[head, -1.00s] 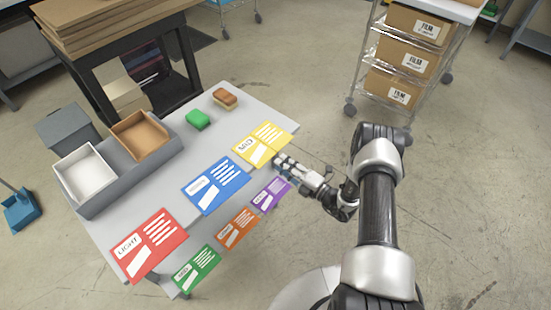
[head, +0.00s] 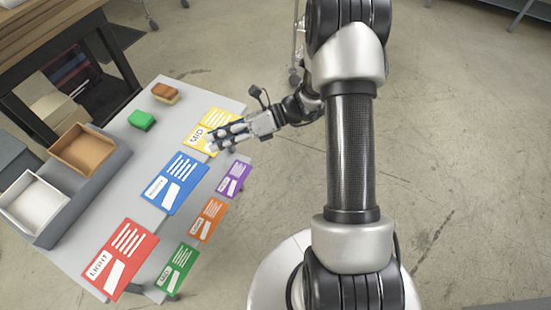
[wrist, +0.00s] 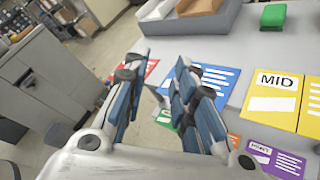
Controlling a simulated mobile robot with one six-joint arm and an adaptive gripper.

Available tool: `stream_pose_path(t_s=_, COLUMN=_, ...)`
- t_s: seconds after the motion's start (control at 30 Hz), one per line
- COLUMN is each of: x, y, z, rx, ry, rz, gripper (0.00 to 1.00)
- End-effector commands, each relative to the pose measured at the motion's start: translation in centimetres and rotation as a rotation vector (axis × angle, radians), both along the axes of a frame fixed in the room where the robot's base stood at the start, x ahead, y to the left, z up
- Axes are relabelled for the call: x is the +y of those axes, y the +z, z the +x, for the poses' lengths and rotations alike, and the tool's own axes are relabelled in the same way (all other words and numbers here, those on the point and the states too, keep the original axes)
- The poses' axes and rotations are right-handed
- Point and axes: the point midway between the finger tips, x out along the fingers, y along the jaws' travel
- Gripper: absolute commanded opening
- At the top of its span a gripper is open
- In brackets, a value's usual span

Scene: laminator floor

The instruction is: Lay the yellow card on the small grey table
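The yellow card (head: 197,131), marked MID, lies flat on a light grey table top (head: 142,165). I cannot tell whether this is the small grey table; no other is clearly in view. My gripper (head: 213,139) is in front of the card's near part in the head view, and partly hides it. In the wrist view my gripper (wrist: 160,74) is open and empty, fingers apart. There the yellow card (wrist: 277,98) lies to the right of both fingers, and the blue card shows behind them. Height above the table is hard to tell.
Blue (head: 173,183) and red (head: 119,258) cards share the table top. Purple, orange and green cards lie along its right side. A green block (head: 142,120), a brown sponge (head: 165,93) and a grey organizer (head: 95,190) with two bins stand farther back. Open floor lies right.

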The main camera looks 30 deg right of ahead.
Motion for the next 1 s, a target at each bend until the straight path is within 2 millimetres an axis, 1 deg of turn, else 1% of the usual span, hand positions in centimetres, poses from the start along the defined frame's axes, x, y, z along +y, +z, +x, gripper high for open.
stream_pose_path(t_s=0.03, x=1.1, y=2.3, z=-1.3, rx=-0.092, ry=0.094, rz=-0.079, gripper=0.25)
stream_pose_path(t_s=0.1, x=2.2, y=4.4, z=-3.4, rx=-0.211, ry=0.222, rz=-0.183, gripper=0.25)
stream_pose_path(t_s=0.23, x=3.4, y=7.7, z=-7.6, rx=-0.439, ry=0.466, rz=-0.369, gripper=0.25)
stream_pose_path(t_s=0.37, x=3.5, y=10.2, z=-11.7, rx=-0.672, ry=0.714, rz=-0.55, gripper=0.25)
stream_pose_path(t_s=0.4, x=3.4, y=10.8, z=-13.0, rx=-0.745, ry=0.793, rz=-0.604, gripper=0.25)
stream_pose_path(t_s=0.5, x=2.6, y=12.2, z=-15.7, rx=-0.921, ry=0.986, rz=-0.739, gripper=0.25)
stream_pose_path(t_s=0.6, x=1.5, y=13.4, z=-18.2, rx=-1.095, ry=1.185, rz=-0.873, gripper=0.25)
stream_pose_path(t_s=0.7, x=0.0, y=14.5, z=-20.1, rx=-1.259, ry=1.387, rz=-1.008, gripper=0.25)
stream_pose_path(t_s=0.8, x=-1.5, y=15.5, z=-21.6, rx=-1.399, ry=1.576, rz=-1.132, gripper=0.25)
stream_pose_path(t_s=0.9, x=-2.8, y=16.3, z=-22.4, rx=-1.5, ry=1.732, rz=-1.236, gripper=0.25)
stream_pose_path(t_s=1.0, x=-3.7, y=16.9, z=-22.9, rx=-1.561, ry=1.84, rz=-1.307, gripper=0.25)
